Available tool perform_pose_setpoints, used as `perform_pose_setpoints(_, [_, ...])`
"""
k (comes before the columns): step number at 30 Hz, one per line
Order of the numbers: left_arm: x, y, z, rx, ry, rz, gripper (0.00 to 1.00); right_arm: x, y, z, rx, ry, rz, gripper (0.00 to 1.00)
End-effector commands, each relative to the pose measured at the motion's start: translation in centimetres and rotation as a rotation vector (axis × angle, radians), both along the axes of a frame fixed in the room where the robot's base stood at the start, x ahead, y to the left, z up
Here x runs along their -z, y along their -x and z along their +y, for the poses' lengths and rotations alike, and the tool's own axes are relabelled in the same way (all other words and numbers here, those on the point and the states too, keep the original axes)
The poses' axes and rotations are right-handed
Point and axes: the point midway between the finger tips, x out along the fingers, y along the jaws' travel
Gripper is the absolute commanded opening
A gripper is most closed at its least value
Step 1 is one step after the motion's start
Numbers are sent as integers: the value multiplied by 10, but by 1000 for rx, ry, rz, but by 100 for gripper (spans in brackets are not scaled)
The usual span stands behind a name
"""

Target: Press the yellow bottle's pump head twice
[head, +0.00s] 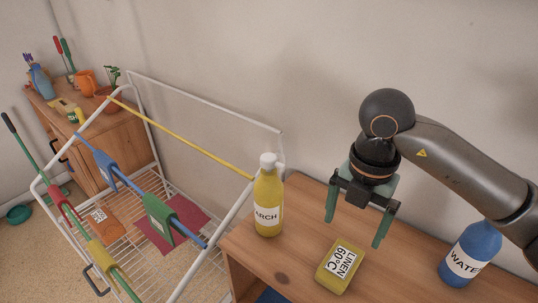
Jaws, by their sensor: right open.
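The yellow bottle (268,206) stands upright on the wooden dresser top, near its left end. It has a white pump head (267,161) and a white label reading "ARCH", partly turned out of sight. My right gripper (355,231) is to the right of the bottle, above the dresser. Its green fingers point down, spread apart, with nothing between them. It is not touching the bottle. My left gripper is not in view.
A yellow block labelled "LINEN 60°C" (340,267) lies on the dresser (300,227) below my right gripper. A blue "WATER" bottle (470,256) stands at the right. A white drying rack (208,127) with coloured rods stands left of the dresser. A wooden cabinet (125,150) is behind it.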

Motion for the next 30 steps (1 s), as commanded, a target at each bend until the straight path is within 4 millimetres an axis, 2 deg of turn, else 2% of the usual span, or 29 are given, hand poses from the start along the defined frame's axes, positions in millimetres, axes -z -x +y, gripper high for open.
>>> perform_pose_setpoints(1, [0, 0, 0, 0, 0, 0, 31, 0, 0, 0, 0, 0, 0, 100])
perform_pose_setpoints(9, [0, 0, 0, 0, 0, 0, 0, 0, 0, 0, 0, 0, 0, 100])
perform_pose_setpoints(30, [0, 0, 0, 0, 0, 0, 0, 0, 0, 0, 0, 0, 0, 100])
